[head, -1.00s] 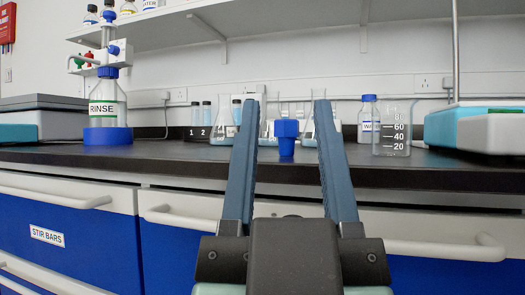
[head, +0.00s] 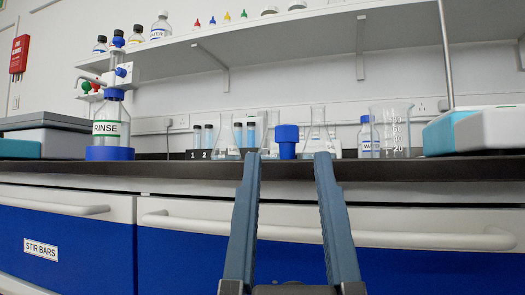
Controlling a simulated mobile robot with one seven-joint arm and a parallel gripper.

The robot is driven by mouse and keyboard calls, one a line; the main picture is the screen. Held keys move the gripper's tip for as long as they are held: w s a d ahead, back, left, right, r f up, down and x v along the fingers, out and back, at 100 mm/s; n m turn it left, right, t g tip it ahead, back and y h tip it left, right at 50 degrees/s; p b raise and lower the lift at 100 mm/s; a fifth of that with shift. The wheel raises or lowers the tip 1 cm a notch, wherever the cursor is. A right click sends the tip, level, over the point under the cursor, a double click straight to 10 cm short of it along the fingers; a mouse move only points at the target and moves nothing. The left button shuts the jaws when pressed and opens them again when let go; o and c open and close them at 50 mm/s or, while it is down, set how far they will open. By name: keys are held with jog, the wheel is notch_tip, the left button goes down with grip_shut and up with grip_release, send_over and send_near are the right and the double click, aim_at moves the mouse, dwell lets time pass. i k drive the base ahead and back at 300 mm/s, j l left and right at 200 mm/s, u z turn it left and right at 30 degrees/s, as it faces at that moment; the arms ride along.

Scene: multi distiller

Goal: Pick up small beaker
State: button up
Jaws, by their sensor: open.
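A clear glass beaker (head: 393,138) with white scale marks stands upright on the dark bench top, right of centre in the head view. It is the only beaker I can make out; I cannot tell whether it is the small one. My gripper (head: 288,158) is open and empty, with two long blue-grey fingers pointing towards the bench. The fingertips show at the height of the bench's front edge, left of the beaker and apart from it. A blue object (head: 287,140) on the bench shows between the fingertips.
Conical flasks (head: 318,138) and a vial rack (head: 200,153) stand behind. A blue-capped bottle (head: 368,140) is just left of the beaker, and a teal and white device (head: 480,130) is to its right. A RINSE bottle (head: 108,125) stands left. Drawer handles (head: 330,232) protrude below.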

aim_at(389, 136)
jog(key=k+l+u, duration=0.15)
jog(key=l, duration=0.35)
jog(key=k+l+u, duration=0.2)
jog(key=k+l, duration=0.15)
jog(key=k+l+u, duration=0.15)
jog(key=l, duration=0.4)
jog(key=k, duration=0.1)
